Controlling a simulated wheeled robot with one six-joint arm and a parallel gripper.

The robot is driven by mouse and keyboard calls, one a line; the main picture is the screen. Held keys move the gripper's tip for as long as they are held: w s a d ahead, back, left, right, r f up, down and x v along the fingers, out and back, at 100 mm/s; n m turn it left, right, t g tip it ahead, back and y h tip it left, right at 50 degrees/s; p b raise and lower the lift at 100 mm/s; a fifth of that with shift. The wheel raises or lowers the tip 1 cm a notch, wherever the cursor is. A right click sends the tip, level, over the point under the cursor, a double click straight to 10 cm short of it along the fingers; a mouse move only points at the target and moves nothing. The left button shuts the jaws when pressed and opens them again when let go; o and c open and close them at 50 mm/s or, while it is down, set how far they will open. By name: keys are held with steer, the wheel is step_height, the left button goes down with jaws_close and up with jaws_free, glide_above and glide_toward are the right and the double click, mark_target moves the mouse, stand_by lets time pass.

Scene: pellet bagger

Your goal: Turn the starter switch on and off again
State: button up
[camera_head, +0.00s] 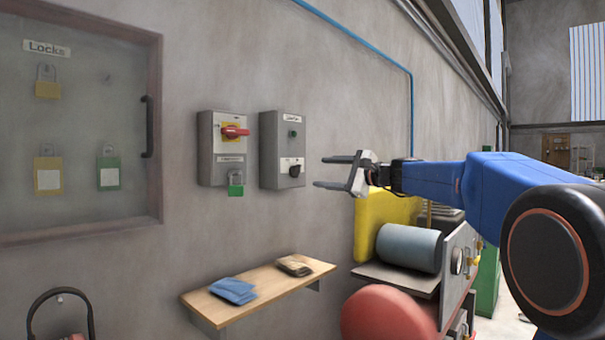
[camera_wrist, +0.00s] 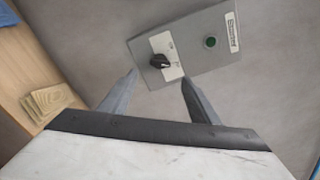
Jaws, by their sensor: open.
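The starter box (camera_head: 283,150) is a grey box on the wall. It carries a black rotary switch (camera_head: 294,170) on a white plate low down and a dark green round button (camera_head: 293,133) higher up. My gripper (camera_head: 320,172) is open and empty, just right of the box in the head view and apart from it. In the wrist view the black switch (camera_wrist: 159,61) lies beyond and between my two fingertips (camera_wrist: 160,78), with the green button (camera_wrist: 211,42) to its upper right. The switch's label is too small to read.
Left of the starter stands another grey box (camera_head: 210,160) with a red handle and a green padlock (camera_head: 236,188). A wooden shelf (camera_head: 240,312) with a blue cloth sits below. A glass-fronted lock cabinet (camera_head: 155,190) is at far left. Machinery with a grey roller (camera_head: 409,248) stands below my arm.

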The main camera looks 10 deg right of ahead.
mark_target(299, 172)
steer(key=x, duration=1)
steer(key=c, duration=1.1)
